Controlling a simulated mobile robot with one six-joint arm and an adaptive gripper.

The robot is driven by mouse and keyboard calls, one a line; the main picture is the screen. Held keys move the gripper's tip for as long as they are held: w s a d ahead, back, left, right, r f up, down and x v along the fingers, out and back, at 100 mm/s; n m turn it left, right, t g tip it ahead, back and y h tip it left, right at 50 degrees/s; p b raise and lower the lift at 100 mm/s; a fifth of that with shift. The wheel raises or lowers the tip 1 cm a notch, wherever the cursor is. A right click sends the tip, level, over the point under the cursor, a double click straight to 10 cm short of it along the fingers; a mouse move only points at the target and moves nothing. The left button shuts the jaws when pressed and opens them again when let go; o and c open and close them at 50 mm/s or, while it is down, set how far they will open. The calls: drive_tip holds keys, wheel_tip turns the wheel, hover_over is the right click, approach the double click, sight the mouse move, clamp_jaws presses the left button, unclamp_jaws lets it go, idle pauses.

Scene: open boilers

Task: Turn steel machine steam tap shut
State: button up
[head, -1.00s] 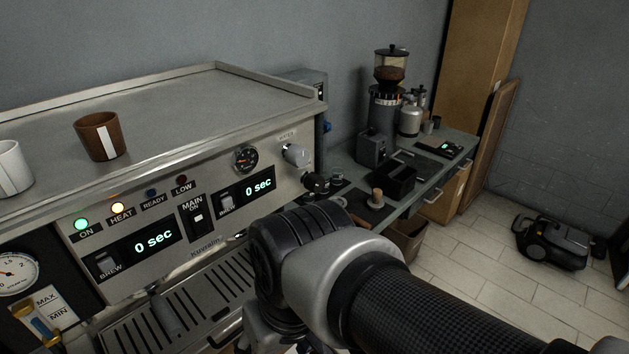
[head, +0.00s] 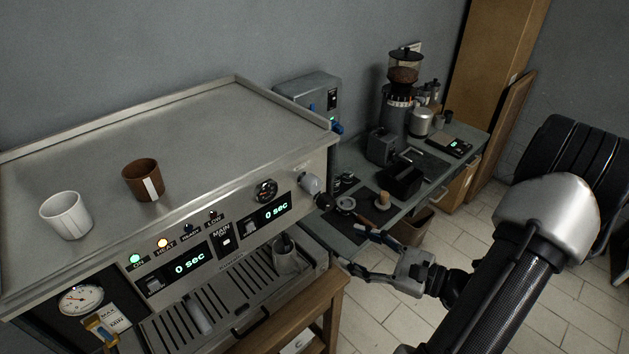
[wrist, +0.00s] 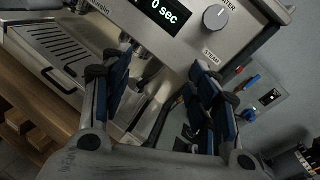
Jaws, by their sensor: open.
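The steel machine (head: 165,130) stands at the left in the head view. Its steam tap is a round silver knob (head: 310,184) at the right end of the front panel. In the wrist view the knob (wrist: 216,17) sits between the words WATER and STEAM, at the top right. A black fitting (head: 324,201) sticks out below it. My gripper (head: 351,247) is open and empty, in front of and below the knob, apart from it. In the wrist view its blue-padded fingers (wrist: 160,65) are spread, with the knob above and right of them.
A white cup (head: 66,216) and a brown cup (head: 143,180) stand on the machine's top. A metal jug (head: 286,255) stands at the right end of the drip tray (head: 215,310). A counter with a grinder (head: 394,112) lies behind on the right.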

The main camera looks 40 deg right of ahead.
sight(331, 205)
drive_tip(key=s+d+f+m+t+h, duration=0.1)
drive_tip(key=s+d+m+t+h, duration=0.1)
drive_tip(key=d+m+h, duration=0.3)
drive_tip(key=shift+n, duration=0.4)
drive_tip(key=w, duration=1.7)
drive_tip(key=shift+a, duration=0.3)
drive_tip(key=shift+c, duration=0.4)
drive_tip(key=c, duration=1)
drive_tip(key=shift+m+p, duration=0.4)
drive_tip(key=m+p, duration=0.2)
drive_tip(key=m, duration=0.2)
drive_tip(key=shift+m, duration=0.3)
drive_tip(key=shift+m+p, duration=1.05)
drive_tip(key=shift+m, duration=1.55)
